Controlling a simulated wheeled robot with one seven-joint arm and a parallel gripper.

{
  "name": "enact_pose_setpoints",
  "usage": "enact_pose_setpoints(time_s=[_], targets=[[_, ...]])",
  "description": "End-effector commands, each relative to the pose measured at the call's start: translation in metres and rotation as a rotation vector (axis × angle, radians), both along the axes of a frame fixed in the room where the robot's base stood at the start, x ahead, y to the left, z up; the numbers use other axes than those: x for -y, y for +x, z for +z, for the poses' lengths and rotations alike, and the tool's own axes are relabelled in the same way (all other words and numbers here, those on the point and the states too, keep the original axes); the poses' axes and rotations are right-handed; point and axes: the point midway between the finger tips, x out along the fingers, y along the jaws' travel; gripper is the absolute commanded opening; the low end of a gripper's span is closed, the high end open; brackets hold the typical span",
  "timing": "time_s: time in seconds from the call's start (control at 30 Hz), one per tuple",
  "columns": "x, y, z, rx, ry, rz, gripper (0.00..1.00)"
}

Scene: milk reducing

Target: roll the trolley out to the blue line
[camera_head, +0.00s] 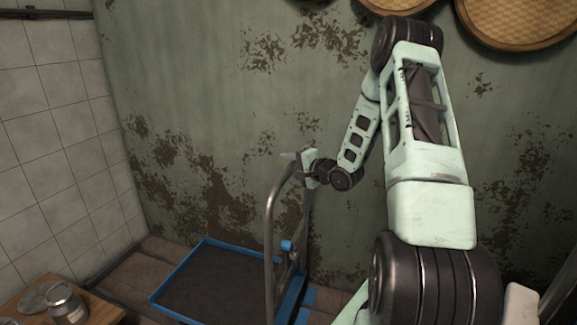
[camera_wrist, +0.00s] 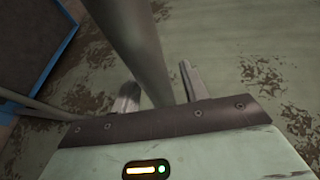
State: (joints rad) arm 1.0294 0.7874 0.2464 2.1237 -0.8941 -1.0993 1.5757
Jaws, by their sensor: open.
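The trolley has a dark deck inside a blue frame (camera_head: 176,272) and stands on the floor by the green wall. Its grey tubular handle (camera_head: 269,240) rises at the deck's right end. My gripper (camera_head: 294,160) is at the top of the handle, with its jaws open. In the wrist view the handle tube (camera_wrist: 130,35) runs between the two fingers (camera_wrist: 158,88); contact cannot be told. Part of the deck (camera_wrist: 28,40) shows at upper left there. Blue floor marking (camera_head: 308,296) shows just right of the trolley, partly hidden.
A wooden table (camera_head: 98,309) with a metal can (camera_head: 66,304) and a round lid (camera_head: 40,297) stands at lower left. A tiled wall (camera_head: 50,150) is on the left. The peeling green wall (camera_head: 200,90) is close behind the trolley. Round woven trays (camera_head: 520,22) hang at upper right.

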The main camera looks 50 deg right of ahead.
Motion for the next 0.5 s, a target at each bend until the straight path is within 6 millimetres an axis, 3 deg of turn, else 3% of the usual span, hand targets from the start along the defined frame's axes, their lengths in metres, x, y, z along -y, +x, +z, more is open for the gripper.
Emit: enact_pose_setpoints(time_s=[0.37, 0.5], targets=[[0.0, 0.0059, -0.001, 0.0, -0.001, 0.0, 0.44], [0.0, 0.0057, -0.0009, 0.0, -0.001, 0.0, 0.08]])
